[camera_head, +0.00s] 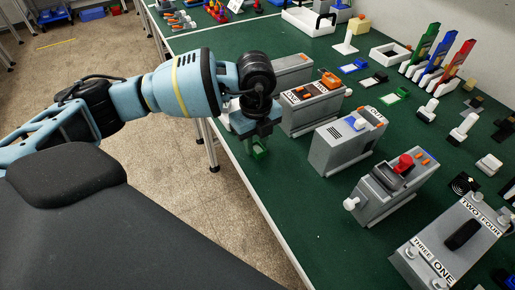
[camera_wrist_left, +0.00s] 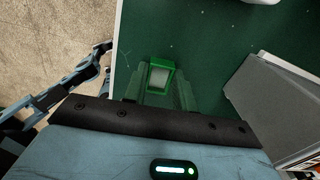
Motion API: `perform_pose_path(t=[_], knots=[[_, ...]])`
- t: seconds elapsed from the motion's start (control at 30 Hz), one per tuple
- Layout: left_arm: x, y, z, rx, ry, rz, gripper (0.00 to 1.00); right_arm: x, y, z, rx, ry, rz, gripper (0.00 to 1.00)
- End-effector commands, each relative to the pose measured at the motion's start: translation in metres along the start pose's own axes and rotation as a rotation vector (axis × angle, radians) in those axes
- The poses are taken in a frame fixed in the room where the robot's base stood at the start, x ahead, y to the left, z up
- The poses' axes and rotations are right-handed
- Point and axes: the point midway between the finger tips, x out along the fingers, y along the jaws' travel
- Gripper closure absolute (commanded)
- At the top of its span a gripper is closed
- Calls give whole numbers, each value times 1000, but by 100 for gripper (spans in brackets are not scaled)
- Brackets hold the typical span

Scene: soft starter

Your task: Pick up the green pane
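A small green frame with a pale middle, which looks like the green pane (camera_wrist_left: 160,76), shows in the left wrist view between my left fingertips. In the head view its bright green (camera_head: 262,152) shows at the lower end of my left gripper (camera_head: 256,147), close to the table's left edge. My left gripper points down, with one finger (camera_wrist_left: 133,88) on each side of the frame. I cannot tell whether the fingers press on it or stand slightly apart. My right gripper is not in view.
Grey switch boxes (camera_head: 345,143) stand in a row to the right of my left gripper. Small blue, black and green frames (camera_head: 396,95) lie behind them, near upright green, blue and red pieces (camera_head: 462,55). The table's (camera_head: 290,215) near left strip is clear.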

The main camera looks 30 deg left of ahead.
Motion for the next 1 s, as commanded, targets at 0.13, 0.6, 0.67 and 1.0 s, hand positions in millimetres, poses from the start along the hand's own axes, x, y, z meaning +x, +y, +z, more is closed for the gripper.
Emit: perform_pose_path(t=[0.13,0.6,0.67,1.0], knots=[[0,0,0,0,0,0,95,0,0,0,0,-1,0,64],[-15,-1,0,0,0,-3,95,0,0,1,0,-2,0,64],[-23,-1,0,1,0,-3,95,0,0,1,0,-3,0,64],[-39,37,-21,4,0,1,95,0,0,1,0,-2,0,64]])
